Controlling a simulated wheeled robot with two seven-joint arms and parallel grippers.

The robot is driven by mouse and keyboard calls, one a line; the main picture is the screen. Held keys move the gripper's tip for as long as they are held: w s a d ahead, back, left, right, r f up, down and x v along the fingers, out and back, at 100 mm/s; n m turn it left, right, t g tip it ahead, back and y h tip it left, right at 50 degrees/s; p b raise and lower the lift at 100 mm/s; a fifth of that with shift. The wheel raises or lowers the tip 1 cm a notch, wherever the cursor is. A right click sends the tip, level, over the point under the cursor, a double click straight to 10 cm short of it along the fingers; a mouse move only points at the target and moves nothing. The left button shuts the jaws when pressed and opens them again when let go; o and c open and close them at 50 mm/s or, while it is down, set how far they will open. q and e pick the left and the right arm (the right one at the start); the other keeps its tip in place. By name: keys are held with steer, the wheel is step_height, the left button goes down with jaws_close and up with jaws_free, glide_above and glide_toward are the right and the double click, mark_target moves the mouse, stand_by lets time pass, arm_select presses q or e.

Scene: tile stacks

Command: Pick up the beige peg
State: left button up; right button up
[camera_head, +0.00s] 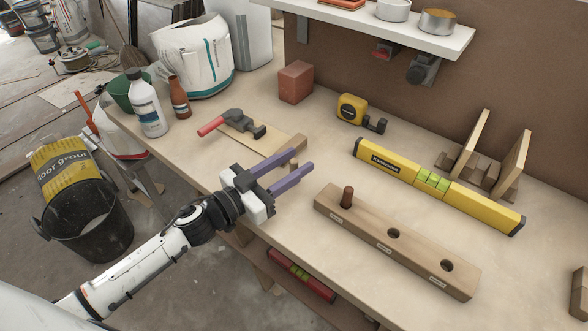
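A small beige peg (293,164) shows between the purple fingertips of my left gripper (302,160), near the front edge of the workbench. The fingers are apart, one on each side of the peg, and part of it is hidden by the gripper. I cannot tell whether a finger touches it. A wooden block (415,258) with labelled holes lies to the right. A dark reddish-brown peg (347,197) stands in its left hole; the middle and right holes are empty. My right gripper is not in view.
The workbench (325,150) holds a red-handled clamp (232,124) on a board, a brick (295,82), a tape measure (351,109) and a yellow level (401,168). Bottles (147,103) stand at the left. A shelf (390,29) overhangs the back.

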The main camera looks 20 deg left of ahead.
mark_target(292, 161)
arm_select(q)
steer(key=shift+w+d, duration=0.15)
steer(key=shift+w, duration=0.1)
jaws_close()
steer(key=shift+r+p, duration=0.5)
steer(key=shift+r, duration=1.1)
steer(key=shift+s+a+r, duration=0.15)
steer(key=shift+s+a, duration=0.05)
steer(key=shift+s, duration=0.1)
steer(key=b+v, duration=0.1)
steer(key=v, duration=1.6)
steer(key=shift+s, duration=0.15)
steer(key=shift+a, duration=0.1)
